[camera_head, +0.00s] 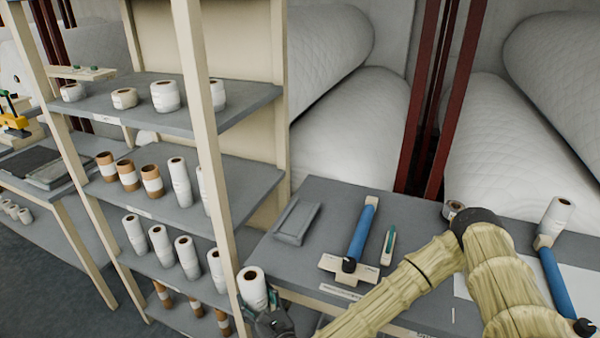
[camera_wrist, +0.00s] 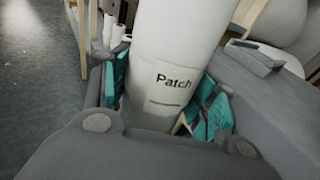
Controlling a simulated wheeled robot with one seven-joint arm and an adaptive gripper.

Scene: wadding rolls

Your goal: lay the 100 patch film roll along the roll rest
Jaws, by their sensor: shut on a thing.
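A white film roll (camera_head: 252,287) stands upright, slightly tilted, in my gripper (camera_head: 264,303) at the lower middle of the head view. In the wrist view the roll (camera_wrist: 178,45) fills the middle, and its label reads "Patch"; no number is readable. The teal finger pads of my gripper (camera_wrist: 166,98) close on it from both sides. A grey shallow trough (camera_head: 297,220), which looks like the roll rest, lies empty on the left of the table. It also shows in the wrist view (camera_wrist: 255,58), right of the roll. My gripper is at the table's front left corner, nearer than the trough.
A shelf rack (camera_head: 190,108) with several rolls stands just left of my gripper; its post is close. On the grey table (camera_head: 325,205) lie a blue-handled tool (camera_head: 362,230) and a small green-edged tool (camera_head: 388,243), right of the trough.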

